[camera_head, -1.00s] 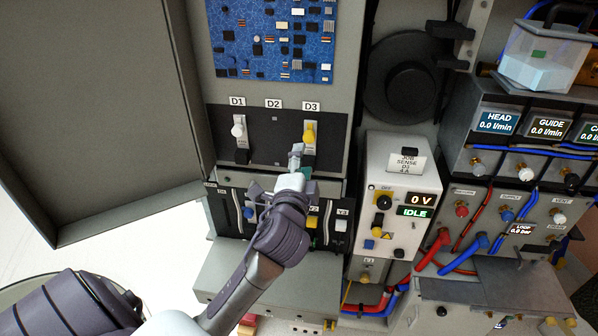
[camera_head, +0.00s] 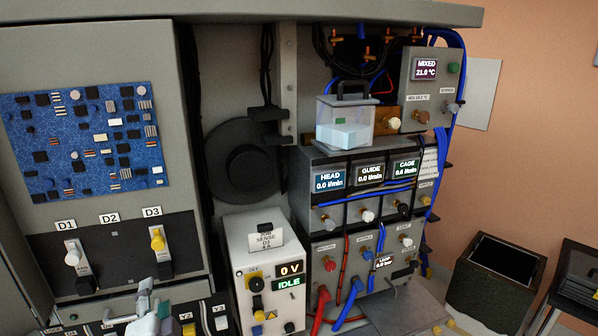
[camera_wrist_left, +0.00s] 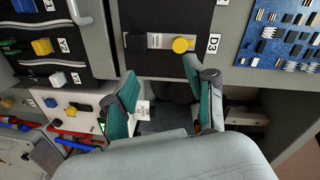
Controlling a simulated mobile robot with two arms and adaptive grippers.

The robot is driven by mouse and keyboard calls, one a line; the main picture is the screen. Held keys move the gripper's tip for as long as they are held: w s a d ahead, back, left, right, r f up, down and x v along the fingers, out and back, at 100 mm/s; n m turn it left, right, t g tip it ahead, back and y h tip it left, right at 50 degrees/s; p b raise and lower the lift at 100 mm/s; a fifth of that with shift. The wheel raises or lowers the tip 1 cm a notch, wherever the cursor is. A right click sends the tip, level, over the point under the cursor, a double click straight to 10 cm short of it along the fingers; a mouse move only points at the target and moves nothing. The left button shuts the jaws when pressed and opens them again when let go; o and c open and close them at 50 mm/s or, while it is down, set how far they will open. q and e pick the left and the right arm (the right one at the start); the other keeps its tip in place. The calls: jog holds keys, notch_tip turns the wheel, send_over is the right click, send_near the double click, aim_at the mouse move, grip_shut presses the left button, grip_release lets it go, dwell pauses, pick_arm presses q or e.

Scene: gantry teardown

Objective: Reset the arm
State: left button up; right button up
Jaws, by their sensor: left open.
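My left gripper (camera_head: 148,302) shows at the lower left of the head view, below the D3 label. In the left wrist view its two green-padded fingers (camera_wrist_left: 165,95) are spread apart with nothing between them. The yellow knob at D3 (camera_head: 157,239) stands just above the gripper in the head view. In the wrist view the yellow knob (camera_wrist_left: 181,46) lies beyond the fingertips, near the right finger, and looks clear of them. The white knob at D1 (camera_head: 72,257) is to the left. My right gripper is in neither view.
The white supply box (camera_head: 262,262) reads 0 V and IDLE. Flow displays (camera_head: 370,174) stand right of it, with red and blue hoses below. A clear case (camera_head: 345,122) sits on top. An open dark bin (camera_head: 497,270) stands at the far right.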

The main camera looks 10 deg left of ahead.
pick_arm(q)
jog(key=s+d+f+n+g+h, duration=0.2)
jog(key=s+f+g, duration=0.15)
jog(key=f, duration=0.35)
jog(key=s+d+f+n+g+h, duration=0.2)
jog(key=s+f, duration=0.3)
jog(key=f, duration=0.2)
jog(key=s+d+f+n+g+h, duration=0.2)
jog(key=s+d+f+g, duration=0.15)
jog(key=s, duration=0.35)
jog(key=s+d+f+n+g+h, duration=0.1)
jog(key=s+d+f+g, duration=0.1)
jog(key=s+d+f, duration=0.3)
jog(key=s+a+f+g+b, duration=0.15)
jog(key=f+b, duration=0.25)
jog(key=f, duration=1.3)
jog(key=s+f+g+b, duration=0.15)
jog(key=f+b, duration=0.25)
jog(key=f, duration=1.3)
jog(key=s+a+f+b, duration=0.1)
jog(key=s+f+b, duration=0.2)
jog(key=s+f, duration=0.5)
jog(key=s+a+f+b, duration=0.1)
jog(key=s+f+b, duration=0.2)
jog(key=s+f, duration=0.6)
notch_tip(320, 180, down, 5)
jog(key=shift+a, duration=0.3)
